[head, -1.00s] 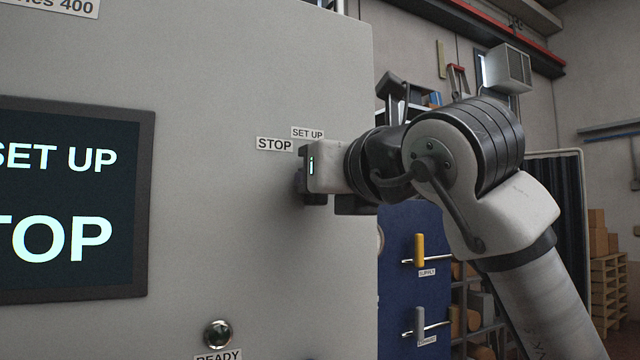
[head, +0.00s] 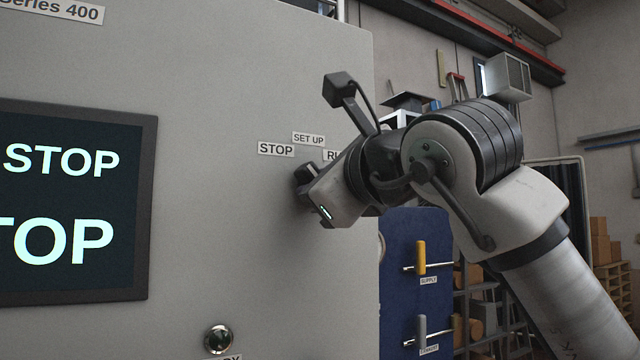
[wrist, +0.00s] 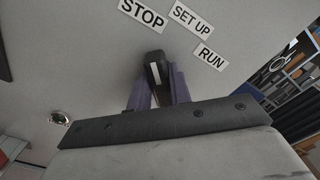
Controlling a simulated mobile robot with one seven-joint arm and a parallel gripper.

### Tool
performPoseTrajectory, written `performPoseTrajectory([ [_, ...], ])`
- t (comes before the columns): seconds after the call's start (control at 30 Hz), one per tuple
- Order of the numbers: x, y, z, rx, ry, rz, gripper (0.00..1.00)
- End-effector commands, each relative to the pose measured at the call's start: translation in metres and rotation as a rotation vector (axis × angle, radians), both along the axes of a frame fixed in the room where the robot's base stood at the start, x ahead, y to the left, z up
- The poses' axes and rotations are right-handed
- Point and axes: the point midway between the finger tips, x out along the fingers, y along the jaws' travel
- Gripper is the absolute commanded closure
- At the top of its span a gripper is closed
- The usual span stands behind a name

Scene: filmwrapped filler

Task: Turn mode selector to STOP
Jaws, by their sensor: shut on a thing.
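The mode selector is a black knob (wrist: 155,68) with a white pointer line, seen in the wrist view on the grey panel. Its pointer is aimed roughly at the STOP label (wrist: 143,14). The SET UP label (wrist: 191,20) and RUN label (wrist: 210,57) lie to the right. My gripper (wrist: 158,92) is shut on the knob, with a purple finger on each side. In the head view my gripper (head: 303,187) is tilted against the panel and hides the knob. The STOP label (head: 276,149) shows just above it. The display (head: 65,200) reads STOP on its upper line and "TOP", cut off, below.
A round silver button or lamp (head: 218,338) sits low on the panel. Right of the machine is a blue panel (head: 399,270) with a yellow handle (head: 420,257) and a grey handle (head: 421,331). Shelves with boxes stand behind my arm.

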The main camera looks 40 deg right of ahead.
Motion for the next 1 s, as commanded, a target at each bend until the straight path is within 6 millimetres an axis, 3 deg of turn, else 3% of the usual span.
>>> performPoseTrajectory([
  [0.63, 0.0, 0.0002, -0.0002, -0.047, 0.012, -0.001, 1.0],
  [0.67, 0.0, 0.0002, -0.0002, -0.047, 0.011, 0.0, 0.76],
  [0.8, 0.0, 0.0003, -0.0001, -0.046, 0.011, 0.0, 0.58],
  [1.0, 0.0001, 0.0002, -0.0001, -0.046, 0.011, 0.0, 0.58],
])
